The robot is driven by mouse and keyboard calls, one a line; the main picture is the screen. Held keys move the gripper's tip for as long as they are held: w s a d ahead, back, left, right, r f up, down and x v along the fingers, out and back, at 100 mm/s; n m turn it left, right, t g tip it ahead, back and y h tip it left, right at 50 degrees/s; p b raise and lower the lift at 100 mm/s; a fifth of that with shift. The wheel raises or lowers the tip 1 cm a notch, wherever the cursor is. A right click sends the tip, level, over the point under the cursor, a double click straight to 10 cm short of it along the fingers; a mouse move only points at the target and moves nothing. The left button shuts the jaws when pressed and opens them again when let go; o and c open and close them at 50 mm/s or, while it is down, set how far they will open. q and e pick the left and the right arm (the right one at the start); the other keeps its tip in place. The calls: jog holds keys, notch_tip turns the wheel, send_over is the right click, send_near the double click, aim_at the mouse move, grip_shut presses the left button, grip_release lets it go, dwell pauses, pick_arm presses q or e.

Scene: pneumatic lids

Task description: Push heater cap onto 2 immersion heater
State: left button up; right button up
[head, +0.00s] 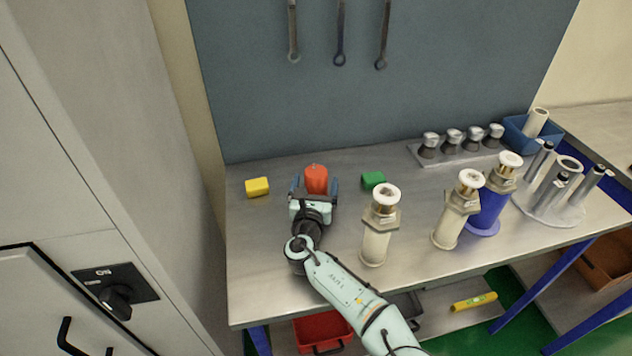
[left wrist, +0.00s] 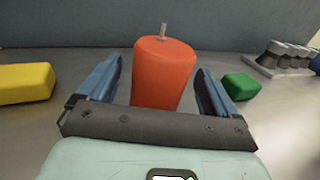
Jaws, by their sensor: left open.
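An orange-red cap (head: 316,179), likely the heater cap, stands upright on the metal bench. My left gripper (head: 315,186) is open, with one blue finger on each side of it. In the left wrist view the cap (left wrist: 163,75) sits between the spread fingers (left wrist: 159,80), with gaps showing on both sides; a thin pin sticks up from its top. Immersion heaters stand to the right: a pale one (head: 377,235), a second pale one (head: 455,215) and a blue-bodied one (head: 491,205), each with a hex collar and white top. My right gripper is out of view.
A yellow block (head: 257,187) lies left of the gripper and a green block (head: 373,180) right of it. Several grey-capped parts (head: 452,139) stand on a rack at the back. A blue bin (head: 518,137) and a round stand (head: 548,211) are farther right.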

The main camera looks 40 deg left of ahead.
pick_arm(q)
jog(key=shift+x, duration=0.95)
jog(key=c, duration=1)
jog(key=shift+r, duration=0.15)
